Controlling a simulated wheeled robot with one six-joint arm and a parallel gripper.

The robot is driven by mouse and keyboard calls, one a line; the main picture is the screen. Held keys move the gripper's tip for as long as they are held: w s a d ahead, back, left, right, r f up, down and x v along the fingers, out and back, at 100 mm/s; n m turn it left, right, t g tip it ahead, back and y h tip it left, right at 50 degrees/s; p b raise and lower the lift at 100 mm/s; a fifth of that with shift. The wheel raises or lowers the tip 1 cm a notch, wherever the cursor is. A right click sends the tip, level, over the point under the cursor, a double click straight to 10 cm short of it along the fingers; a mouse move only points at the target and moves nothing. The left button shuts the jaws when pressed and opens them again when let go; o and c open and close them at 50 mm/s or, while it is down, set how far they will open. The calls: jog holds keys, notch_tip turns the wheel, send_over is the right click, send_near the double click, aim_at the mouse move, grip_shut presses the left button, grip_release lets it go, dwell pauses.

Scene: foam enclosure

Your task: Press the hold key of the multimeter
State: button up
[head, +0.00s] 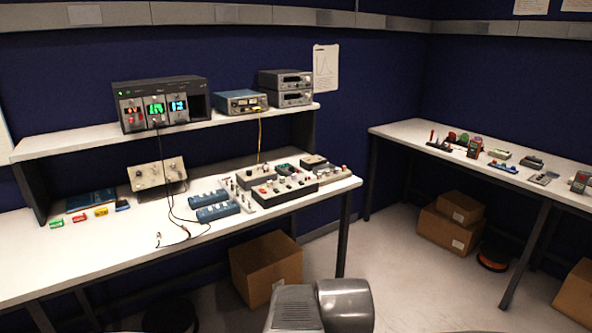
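I cannot make out the hold key of a multimeter in this view. Two small upright handheld devices stand on the right bench. A grey part of my own body shows at the bottom middle, well apart from both benches. My gripper is not in view.
The left bench (40,270) carries instruments, cables and circuit boxes, with a shelf (75,141) above. The right bench (400,130) holds several small items. Cardboard boxes (265,268) (447,228) and an orange-and-black reel (492,258) are on the floor. Floor between the benches is open.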

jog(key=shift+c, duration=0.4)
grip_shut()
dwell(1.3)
